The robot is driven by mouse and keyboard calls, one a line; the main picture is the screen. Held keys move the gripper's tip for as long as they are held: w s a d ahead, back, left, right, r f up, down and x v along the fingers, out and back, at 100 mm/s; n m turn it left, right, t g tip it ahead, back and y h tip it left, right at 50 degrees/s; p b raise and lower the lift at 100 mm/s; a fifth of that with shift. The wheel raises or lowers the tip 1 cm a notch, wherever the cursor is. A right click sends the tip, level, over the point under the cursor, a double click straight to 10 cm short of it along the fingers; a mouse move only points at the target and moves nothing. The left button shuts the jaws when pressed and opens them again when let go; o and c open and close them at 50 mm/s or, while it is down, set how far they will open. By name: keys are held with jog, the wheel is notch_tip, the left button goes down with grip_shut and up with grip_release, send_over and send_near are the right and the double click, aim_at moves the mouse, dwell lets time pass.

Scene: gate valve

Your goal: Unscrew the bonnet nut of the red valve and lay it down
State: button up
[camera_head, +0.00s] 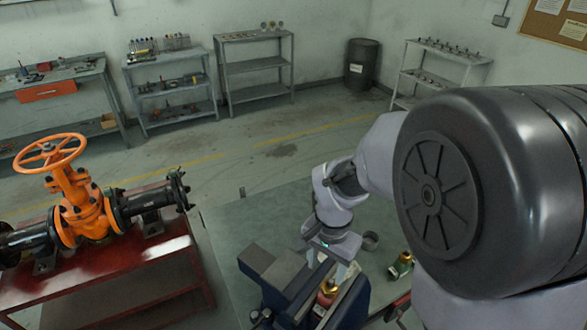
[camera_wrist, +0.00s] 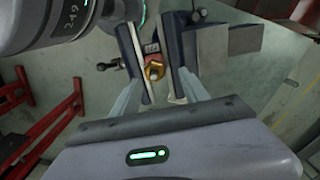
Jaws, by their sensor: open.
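The red valve (camera_head: 327,298) is in the blue vise (camera_head: 286,287) on the workbench, with its brass bonnet nut (camera_head: 329,286) on top. In the wrist view the brass nut (camera_wrist: 154,72) shows between my fingers, with a bit of red body (camera_wrist: 155,57) beside it. My gripper (camera_head: 325,268) is above the valve, pointing down. It is open and empty, and its fingers (camera_wrist: 153,66) stand apart on either side of the nut in the picture. I cannot tell how much height is left between fingertips and nut. The valve's lower part is hidden by the vise.
The bench top (camera_head: 250,222) is bare behind the vise. A large orange gate valve (camera_head: 80,200) sits on a red stand at left.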

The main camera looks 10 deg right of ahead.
aim_at(331, 281)
jog(key=shift+d+f, duration=0.2)
jog(key=shift+f, duration=0.05)
jog(key=shift+s+d+f+b, duration=0.25)
jog(key=shift+d+f+b, duration=0.35)
jog(key=shift+d+b, duration=0.25)
jog(key=f+b, duration=0.4)
jog(key=f, duration=0.1)
jog(key=shift+a+f+b, duration=0.2)
jog(key=shift+f+b, duration=0.15)
jog(key=shift+b, duration=0.05)
jog(key=shift+w+a, duration=0.1)
grip_shut()
